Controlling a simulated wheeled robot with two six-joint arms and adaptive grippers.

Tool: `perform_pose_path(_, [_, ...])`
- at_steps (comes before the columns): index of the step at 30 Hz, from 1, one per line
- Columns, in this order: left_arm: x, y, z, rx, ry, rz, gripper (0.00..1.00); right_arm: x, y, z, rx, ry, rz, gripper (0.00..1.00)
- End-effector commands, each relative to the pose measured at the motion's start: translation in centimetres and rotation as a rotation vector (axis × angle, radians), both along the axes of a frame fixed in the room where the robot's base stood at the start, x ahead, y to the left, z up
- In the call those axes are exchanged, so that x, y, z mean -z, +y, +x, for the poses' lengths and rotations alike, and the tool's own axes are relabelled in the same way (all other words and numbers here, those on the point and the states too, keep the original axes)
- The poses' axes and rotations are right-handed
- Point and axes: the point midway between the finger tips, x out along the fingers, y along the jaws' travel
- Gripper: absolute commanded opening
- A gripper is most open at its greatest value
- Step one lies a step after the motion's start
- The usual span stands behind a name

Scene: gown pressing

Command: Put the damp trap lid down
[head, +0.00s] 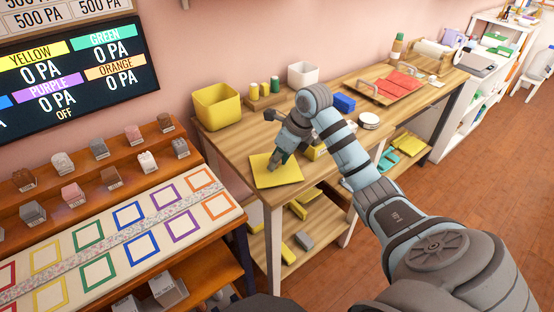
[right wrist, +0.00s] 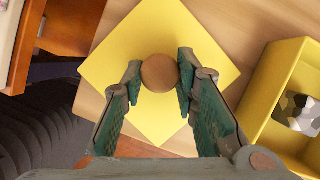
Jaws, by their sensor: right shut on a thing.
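The damp trap lid (head: 272,175) looks like a flat yellow square at the front left corner of the wooden table. In the right wrist view the lid (right wrist: 120,62) has a round wooden knob (right wrist: 159,73) at its middle. My right gripper (head: 279,160) points down over the lid and is shut on the knob, with a finger on each side. I cannot tell whether the lid touches the table or hangs just above it. An open yellow box (right wrist: 257,128) with a grey and white lump inside stands to the right, partly hidden behind my arm in the head view. My left gripper is not in view.
A larger yellow bin (head: 217,107) and a small wooden rack (head: 264,99) stand at the table's back. A blue block (head: 344,102) and white discs (head: 369,120) lie to the right. A sloped board of coloured squares (head: 112,235) is at the left.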

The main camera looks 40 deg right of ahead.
Motion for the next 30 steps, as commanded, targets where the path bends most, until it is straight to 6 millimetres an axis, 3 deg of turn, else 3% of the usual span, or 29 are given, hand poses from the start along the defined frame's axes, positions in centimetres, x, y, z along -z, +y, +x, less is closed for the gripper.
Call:
perform_pose_path(1, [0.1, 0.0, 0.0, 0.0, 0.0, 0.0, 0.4, 0.2, 0.0, 0.0, 0.0, 0.0, 0.0, 0.06])
perform_pose_path(2, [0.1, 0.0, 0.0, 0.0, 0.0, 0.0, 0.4, 0.2, 0.0, 0.0, 0.0, 0.0, 0.0, 0.3])
perform_pose_path(5, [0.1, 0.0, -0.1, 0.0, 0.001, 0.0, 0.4, 0.2, 0.0, 0.0, 0.0, 0.0, 0.0, 0.46])
perform_pose_path(13, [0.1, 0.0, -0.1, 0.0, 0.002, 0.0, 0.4, 0.1, 0.0, 0.0, 0.0, 0.0, 0.0, 0.47])
perform_pose_path(17, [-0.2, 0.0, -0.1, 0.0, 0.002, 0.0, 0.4, -0.9, -0.2, -0.2, 0.001, -0.003, -0.002, 0.47])
perform_pose_path(27, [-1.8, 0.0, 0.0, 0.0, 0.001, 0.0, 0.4, -9.1, -1.4, -3.3, 0.001, -0.003, -0.004, 0.47])
perform_pose_path(30, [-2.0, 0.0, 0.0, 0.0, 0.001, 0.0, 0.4, -10.6, -1.6, -4.0, 0.001, -0.002, -0.001, 0.47])
